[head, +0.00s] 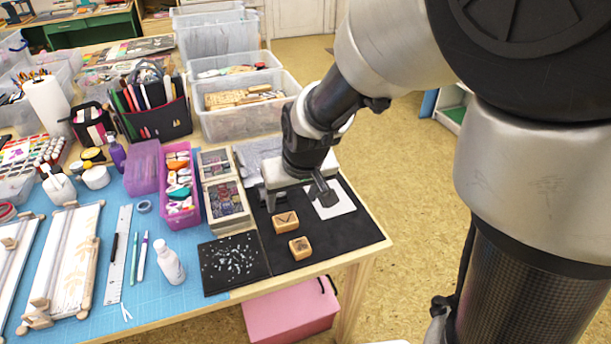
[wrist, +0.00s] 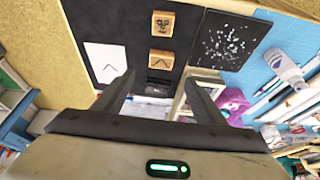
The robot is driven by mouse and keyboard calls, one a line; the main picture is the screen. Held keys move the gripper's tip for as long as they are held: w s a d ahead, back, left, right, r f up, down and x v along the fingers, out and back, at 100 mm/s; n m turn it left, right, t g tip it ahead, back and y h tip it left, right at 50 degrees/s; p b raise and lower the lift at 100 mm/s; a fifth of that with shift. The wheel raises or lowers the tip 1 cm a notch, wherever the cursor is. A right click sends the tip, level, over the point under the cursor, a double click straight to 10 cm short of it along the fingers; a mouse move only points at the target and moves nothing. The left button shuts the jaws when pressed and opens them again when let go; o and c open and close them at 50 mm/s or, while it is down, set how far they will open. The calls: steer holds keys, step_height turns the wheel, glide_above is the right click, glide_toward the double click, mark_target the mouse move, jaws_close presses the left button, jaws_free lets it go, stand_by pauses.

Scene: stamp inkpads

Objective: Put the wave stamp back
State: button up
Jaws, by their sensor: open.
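My gripper (head: 297,199) is open above the black mat (head: 351,230), its fingers spread apart. In the wrist view, the space between my fingertips (wrist: 159,76) shows dark mat, a small dark item (wrist: 158,90) and a pale patch below it, too small to make out. Two wooden stamps lie on the mat in front of my gripper. One stamp (head: 285,222) bears a V-shaped mark; it also shows in the wrist view (wrist: 160,63). The other stamp (head: 300,248) bears a dark, face-like picture (wrist: 163,23). I cannot make out a wave design on either. My gripper and arm hide part of the mat.
A white sheet (head: 332,201) lies on the mat beside my gripper. A black speckled sheet (head: 233,262) lies left of the mat. Boxes of stamps (head: 227,201), a pink basket (head: 181,212) and clear bins (head: 242,119) stand left and behind. The table's right edge is close.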

steer(key=s+d+r+m, duration=0.1)
steer(key=s+d+r, duration=0.5)
steer(key=s+r, duration=0.1)
steer(key=s+d+r+m+t+h, duration=0.1)
steer(key=s+d+r+m, duration=0.1)
steer(key=s+d+r, duration=0.4)
steer(key=s+r, duration=0.1)
steer(key=s, duration=0.3)
steer(key=shift+s+d, duration=0.2)
steer(key=shift+s, duration=0.05)
step_height(320, 180, up, 20)
steer(key=p, duration=1.9)
steer(key=shift+f, duration=0.2)
